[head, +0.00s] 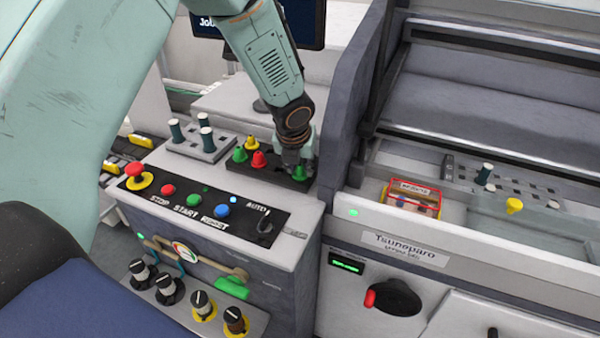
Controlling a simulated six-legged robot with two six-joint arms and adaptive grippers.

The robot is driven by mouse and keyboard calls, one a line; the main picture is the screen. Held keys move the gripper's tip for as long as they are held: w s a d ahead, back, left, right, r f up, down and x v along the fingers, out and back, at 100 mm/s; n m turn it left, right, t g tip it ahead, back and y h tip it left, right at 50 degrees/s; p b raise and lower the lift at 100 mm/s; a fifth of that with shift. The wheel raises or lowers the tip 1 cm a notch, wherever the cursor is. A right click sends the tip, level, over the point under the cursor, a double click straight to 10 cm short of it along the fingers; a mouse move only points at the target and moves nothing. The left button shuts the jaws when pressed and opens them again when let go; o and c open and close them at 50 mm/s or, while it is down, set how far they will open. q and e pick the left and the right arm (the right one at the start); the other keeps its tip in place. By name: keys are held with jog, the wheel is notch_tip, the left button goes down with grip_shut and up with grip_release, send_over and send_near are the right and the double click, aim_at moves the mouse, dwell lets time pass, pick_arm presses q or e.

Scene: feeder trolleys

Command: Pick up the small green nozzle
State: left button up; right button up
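A black nozzle holder (276,173) lies on top of the grey control box. A green nozzle (299,173) stands at its right end, partly hidden by my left gripper. Another green nozzle (240,154) stands at the left end, with a yellow nozzle (251,142) behind it and a red nozzle (258,160) beside it. My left gripper (294,164) points down right at the right-hand green nozzle. The fingers are small and overlap it, so I cannot tell whether they are closed on it. My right gripper is out of view.
A grey rack (198,150) with several dark cylinders stands left of the holder. The control panel (200,203) with a red stop button (134,170) is in front. A grey machine wall (345,110) rises close to the right. A red-framed box (411,198) sits beyond it.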

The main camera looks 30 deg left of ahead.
pick_arm(q)
jog(key=shift+c, duration=0.7)
jog(key=shift+w+f, duration=0.15)
jog(key=c, duration=0.3)
grip_shut()
jog(key=shift+r+p, duration=0.4)
jog(key=shift+r, duration=0.25)
notch_tip(320, 180, up, 17)
jog(key=p, duration=0.4)
jog(key=shift+f+p, duration=0.15)
jog(key=shift+p, duration=0.15)
